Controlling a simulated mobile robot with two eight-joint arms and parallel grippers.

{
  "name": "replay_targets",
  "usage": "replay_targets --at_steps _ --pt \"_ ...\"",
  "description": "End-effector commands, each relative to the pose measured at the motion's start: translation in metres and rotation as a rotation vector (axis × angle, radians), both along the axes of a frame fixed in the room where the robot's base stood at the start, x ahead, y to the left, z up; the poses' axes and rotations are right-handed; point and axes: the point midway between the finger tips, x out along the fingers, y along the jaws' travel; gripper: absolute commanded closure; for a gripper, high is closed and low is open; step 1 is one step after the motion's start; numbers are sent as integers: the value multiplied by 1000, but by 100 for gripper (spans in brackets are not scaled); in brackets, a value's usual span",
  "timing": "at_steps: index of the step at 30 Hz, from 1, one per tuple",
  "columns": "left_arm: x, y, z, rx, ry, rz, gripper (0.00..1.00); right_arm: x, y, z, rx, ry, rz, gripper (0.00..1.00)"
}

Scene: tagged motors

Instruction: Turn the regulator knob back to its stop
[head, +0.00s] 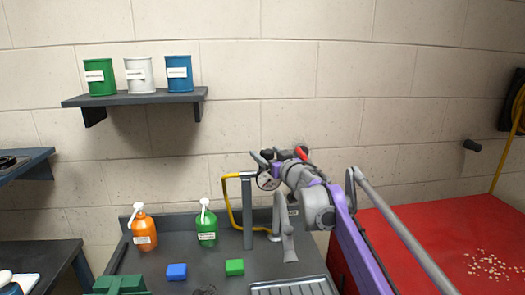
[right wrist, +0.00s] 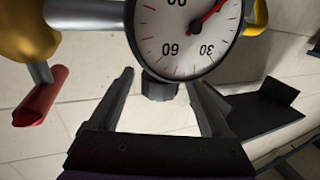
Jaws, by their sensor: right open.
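The round white pressure gauge (right wrist: 185,30) with a red needle fills the top of the right wrist view. A short dark stub (right wrist: 158,88) sticks out below its rim; I cannot tell if it is the regulator knob. My right gripper (right wrist: 160,79) is open, with one finger on each side of that stub; contact cannot be made out. In the head view, the gauge (head: 267,181) shows small beside my right gripper (head: 262,158), near the wall, and my arm hides much of the fitting. My left gripper is not in view.
A red handle (right wrist: 42,95) and a brass body (right wrist: 25,30) sit beside the gauge. A yellow hose (head: 229,205) hangs near a grey post. Orange (head: 144,232) and green (head: 206,228) bottles stand on the dark bench (head: 215,268). A red cabinet top (head: 430,235) is at right.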

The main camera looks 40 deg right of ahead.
Motion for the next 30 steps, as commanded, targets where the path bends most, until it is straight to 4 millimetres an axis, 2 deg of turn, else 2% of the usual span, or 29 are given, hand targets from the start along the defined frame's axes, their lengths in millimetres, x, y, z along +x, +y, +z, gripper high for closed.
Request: replay_targets --at_steps 1,6,17,20,30 --pt "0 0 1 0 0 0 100 9 -1 0 1 0 1 19" --pt "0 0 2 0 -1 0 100 26 -4 0 1 0 0 19" --pt "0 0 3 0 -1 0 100 31 -5 0 0 0 -1 19" --pt "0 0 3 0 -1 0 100 31 -6 0 0 0 -1 33" --pt "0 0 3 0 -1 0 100 31 -5 0 0 0 -1 94"
